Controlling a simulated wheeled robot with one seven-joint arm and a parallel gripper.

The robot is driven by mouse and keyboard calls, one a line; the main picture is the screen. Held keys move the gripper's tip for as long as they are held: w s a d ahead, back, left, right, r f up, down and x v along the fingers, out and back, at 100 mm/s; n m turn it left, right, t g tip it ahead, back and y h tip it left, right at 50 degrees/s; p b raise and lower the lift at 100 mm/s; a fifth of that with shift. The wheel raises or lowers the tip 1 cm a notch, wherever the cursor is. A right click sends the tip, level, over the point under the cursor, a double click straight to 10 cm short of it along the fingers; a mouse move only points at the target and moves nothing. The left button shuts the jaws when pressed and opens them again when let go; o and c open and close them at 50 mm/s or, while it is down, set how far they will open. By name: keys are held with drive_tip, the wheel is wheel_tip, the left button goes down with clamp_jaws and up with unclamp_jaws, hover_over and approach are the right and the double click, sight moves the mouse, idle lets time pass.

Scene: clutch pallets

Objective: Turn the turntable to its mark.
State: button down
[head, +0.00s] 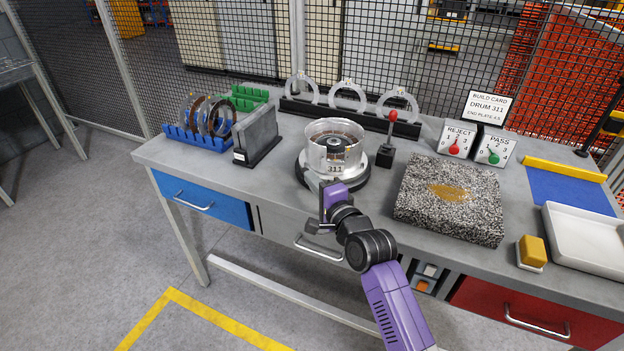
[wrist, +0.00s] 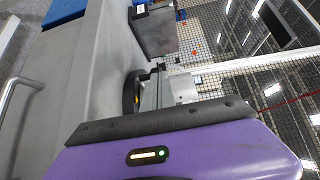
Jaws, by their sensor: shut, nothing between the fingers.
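The turntable (head: 367,180) is a dark round base near the middle of the bench. A silver metal drum (head: 335,150) labelled 311 stands upright on it, with copper and dark parts inside. My gripper (head: 322,187) is shut and empty at the front-left edge of the turntable; I cannot tell whether it touches. In the wrist view the turntable's dark rim (wrist: 131,92) shows side-on with a small yellow spot, and the drum (wrist: 181,88) is partly hidden behind my purple gripper body. I cannot make out which spot is the mark.
A grey upright case (head: 257,135) and a blue rack of rings (head: 198,140) stand left. A red-knobbed lever (head: 387,150) is close on the right. A speckled stone block (head: 450,198) lies further right. Ring stands (head: 348,112) line the back. The bench's front left is clear.

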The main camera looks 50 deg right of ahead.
drive_tip(key=shift+w, duration=0.1)
drive_tip(key=w, duration=0.4)
drive_tip(key=w+a+p, duration=0.1)
drive_tip(key=w, duration=0.1)
drive_tip(key=shift+w, duration=0.1)
idle(0.5)
